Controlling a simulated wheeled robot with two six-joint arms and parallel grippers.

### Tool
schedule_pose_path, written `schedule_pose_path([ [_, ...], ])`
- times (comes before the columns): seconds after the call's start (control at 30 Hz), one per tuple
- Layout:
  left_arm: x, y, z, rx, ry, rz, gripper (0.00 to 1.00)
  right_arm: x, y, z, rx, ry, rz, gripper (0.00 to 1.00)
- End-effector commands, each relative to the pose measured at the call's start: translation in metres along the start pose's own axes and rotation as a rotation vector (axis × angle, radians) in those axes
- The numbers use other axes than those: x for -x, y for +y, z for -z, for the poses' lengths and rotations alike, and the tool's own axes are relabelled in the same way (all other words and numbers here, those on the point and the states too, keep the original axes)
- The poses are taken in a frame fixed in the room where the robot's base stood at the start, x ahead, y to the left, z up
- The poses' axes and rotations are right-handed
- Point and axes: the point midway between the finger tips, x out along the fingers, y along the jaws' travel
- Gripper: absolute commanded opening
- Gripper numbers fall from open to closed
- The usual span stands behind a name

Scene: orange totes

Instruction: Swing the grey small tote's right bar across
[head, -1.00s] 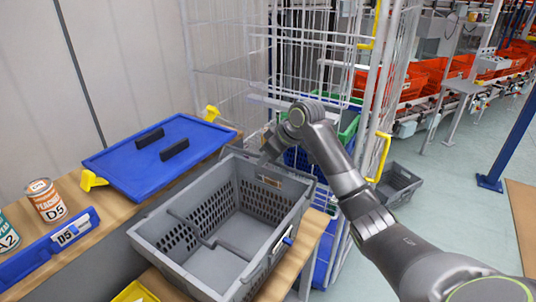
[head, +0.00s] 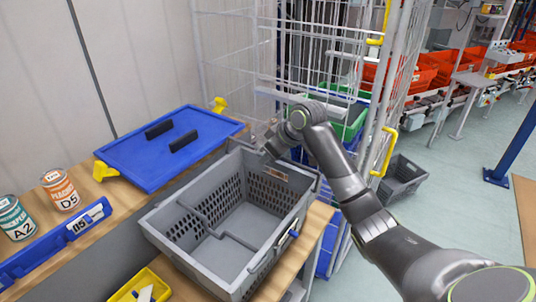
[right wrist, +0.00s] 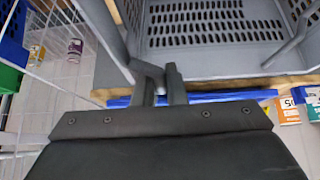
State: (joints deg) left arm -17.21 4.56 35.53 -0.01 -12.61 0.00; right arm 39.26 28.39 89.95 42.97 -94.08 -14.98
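The grey small tote (head: 172,250) stands open and empty at the bench's right end in the head view. One grey bar (head: 216,234) hangs down inside its left part. The other bar is hard to make out by the far right rim, near my right gripper (head: 270,143). In the right wrist view the tote's slotted wall (right wrist: 215,22) is at the top. My right gripper's fingers (right wrist: 162,75) are a narrow gap apart, by a grey piece at the tote's corner. I cannot tell whether they hold it. My left gripper is not in view.
A blue lid (head: 135,160) with two black handles lies left of the tote. Two cans (head: 60,190) and a blue holder (head: 50,245) are at the far left. A yellow bin (head: 140,288) sits in front. A wire cage (head: 225,60) stands behind. Another grey tote (head: 402,180) is on the floor.

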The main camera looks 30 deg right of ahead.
Motion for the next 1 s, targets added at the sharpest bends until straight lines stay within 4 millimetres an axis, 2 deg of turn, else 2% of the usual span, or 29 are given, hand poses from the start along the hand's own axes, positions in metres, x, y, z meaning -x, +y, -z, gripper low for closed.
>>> schedule_pose_path([
  [0.27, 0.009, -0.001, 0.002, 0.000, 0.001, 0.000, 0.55, -0.008, -0.014, -0.009, -0.006, -0.012, 0.003, 0.07],
  [0.57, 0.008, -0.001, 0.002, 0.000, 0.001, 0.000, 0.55, -0.010, -0.014, -0.011, -0.006, -0.014, 0.001, 0.07],
  [0.8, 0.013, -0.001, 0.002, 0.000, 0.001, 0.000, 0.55, -0.018, -0.025, -0.016, -0.007, -0.015, 0.002, 0.08],
  [1.0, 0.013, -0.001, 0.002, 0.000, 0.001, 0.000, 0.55, -0.019, -0.026, -0.017, -0.006, -0.014, -0.001, 0.08],
])
